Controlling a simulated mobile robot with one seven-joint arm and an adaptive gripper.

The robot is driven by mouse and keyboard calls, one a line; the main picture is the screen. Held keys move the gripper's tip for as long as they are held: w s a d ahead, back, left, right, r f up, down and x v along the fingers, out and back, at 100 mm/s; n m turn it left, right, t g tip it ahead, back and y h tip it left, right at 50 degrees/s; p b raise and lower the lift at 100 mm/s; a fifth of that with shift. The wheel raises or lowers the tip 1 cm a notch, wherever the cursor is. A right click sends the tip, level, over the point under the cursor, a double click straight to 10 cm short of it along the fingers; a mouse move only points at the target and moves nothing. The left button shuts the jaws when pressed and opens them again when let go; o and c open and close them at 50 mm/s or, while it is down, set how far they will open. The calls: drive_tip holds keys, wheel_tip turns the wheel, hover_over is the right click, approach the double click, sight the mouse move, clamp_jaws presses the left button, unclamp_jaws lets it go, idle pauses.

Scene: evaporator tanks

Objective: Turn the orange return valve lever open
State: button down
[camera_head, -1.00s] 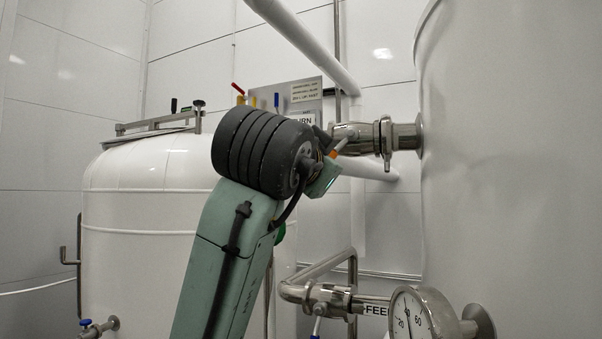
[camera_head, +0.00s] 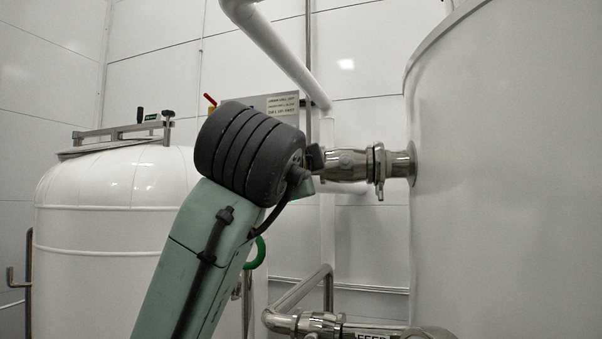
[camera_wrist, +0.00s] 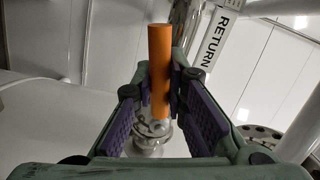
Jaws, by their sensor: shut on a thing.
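The orange return valve lever (camera_wrist: 160,65) stands upright in the wrist view, between the two purple-padded fingers of my gripper (camera_wrist: 162,105). My gripper is shut on the lever, and its upper end sticks out beyond the fingertips. The steel valve body (camera_head: 346,165) sits on the pipe stub of the large tank in the head view. There, my gripper (camera_head: 314,160) is at the valve's left end and mostly hidden by my dark wrist. The lever is hidden in the head view. A RETURN label (camera_wrist: 218,45) is on the pipe beside the lever in the wrist view.
The large white tank (camera_head: 500,190) fills the right side. A smaller white tank (camera_head: 115,200) stands behind my arm at left. A white pipe (camera_head: 275,50) runs above the valve, and a steel feed pipe (camera_head: 300,295) lies below it.

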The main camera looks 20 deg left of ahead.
drive_tip(key=shift+a+r+m+p, duration=0.15)
drive_tip(key=shift+r+m+p, duration=0.2)
drive_tip(key=shift+r+m, duration=0.9)
drive_tip(key=shift+f+m, duration=0.2)
drive_tip(key=shift+m, duration=0.05)
drive_tip(key=c, duration=1.6)
unclamp_jaws()
drive_tip(key=s, duration=0.8)
drive_tip(key=s+d, duration=0.1)
drive_tip(key=s, duration=0.3)
drive_tip(key=shift+d+f, duration=0.1)
drive_tip(key=shift+f, duration=0.1)
